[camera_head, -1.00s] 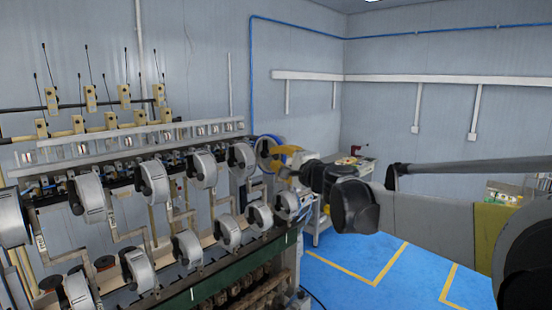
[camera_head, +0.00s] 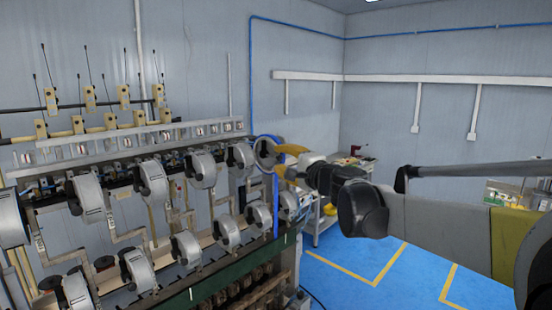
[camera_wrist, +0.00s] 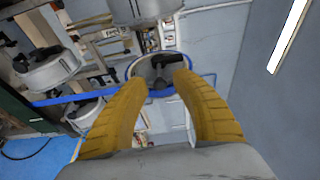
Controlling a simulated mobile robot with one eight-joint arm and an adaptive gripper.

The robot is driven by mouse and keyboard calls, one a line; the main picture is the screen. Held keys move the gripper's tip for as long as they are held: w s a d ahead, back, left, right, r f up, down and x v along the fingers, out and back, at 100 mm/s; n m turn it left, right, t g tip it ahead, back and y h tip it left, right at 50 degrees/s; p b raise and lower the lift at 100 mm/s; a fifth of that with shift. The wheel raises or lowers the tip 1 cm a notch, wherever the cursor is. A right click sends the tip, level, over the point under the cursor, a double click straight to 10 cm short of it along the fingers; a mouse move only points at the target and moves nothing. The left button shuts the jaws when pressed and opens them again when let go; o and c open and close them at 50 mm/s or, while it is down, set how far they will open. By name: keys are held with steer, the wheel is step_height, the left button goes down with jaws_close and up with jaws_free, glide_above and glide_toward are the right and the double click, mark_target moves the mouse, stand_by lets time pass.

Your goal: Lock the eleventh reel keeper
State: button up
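The reel at the right end of the upper row (camera_head: 266,150) has a blue rim. In the wrist view this reel (camera_wrist: 140,68) lies just beyond my fingertips, with a black T-shaped keeper (camera_wrist: 168,64) across its face. My gripper (camera_wrist: 156,82) is open, its two curved yellow fingers apart and nothing held between them. The keeper shows between and beyond the tips; I cannot tell whether a finger touches it. In the head view my gripper (camera_head: 288,160) is close to the right of this reel, and the keeper is hard to make out there.
Other grey reels with black keepers fill the upper row (camera_head: 202,168) and lower row (camera_head: 228,232). A blue strip (camera_head: 276,208) runs down from the end reel, past the lower reels. A small cart (camera_head: 325,222) stands behind my arm. Blue floor (camera_head: 340,268) lies open at right.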

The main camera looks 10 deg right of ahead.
stand_by(0.3)
steer(key=v, duration=0.7)
steer(key=shift+s, duration=0.2)
steer(key=shift+a, duration=0.2)
steer(key=s+a+f+n+g+b, duration=0.25)
steer(key=s+f+b, duration=0.3)
steer(key=f, duration=0.45)
steer(key=s+a+f+n+g+b, duration=0.1)
steer(key=s+a+f+n+b, duration=0.15)
steer(key=s+f+b, duration=0.55)
steer(key=s+a+f+n+g+b, duration=0.2)
steer(key=f+n+b, duration=0.15)
steer(key=f, duration=0.75)
steer(key=s+d+f+n+g+h+b, duration=0.1)
steer(key=s+f+b, duration=0.4)
steer(key=f, duration=0.5)
steer(key=s+d+f+n+g+h+b, duration=0.1)
steer(key=s+d+f+n+h+b, duration=0.1)
steer(key=s+f+b, duration=0.4)
steer(key=s+d+f+n+g+h+b, duration=0.2)
steer(key=s+d+f+b, duration=0.3)
steer(key=f, duration=1.1)
steer(key=shift+s+h+b, duration=0.5)
steer(key=shift+s+h, duration=0.1)
steer(key=shift+h, duration=0.3)
steer(key=shift+d, duration=0.1)
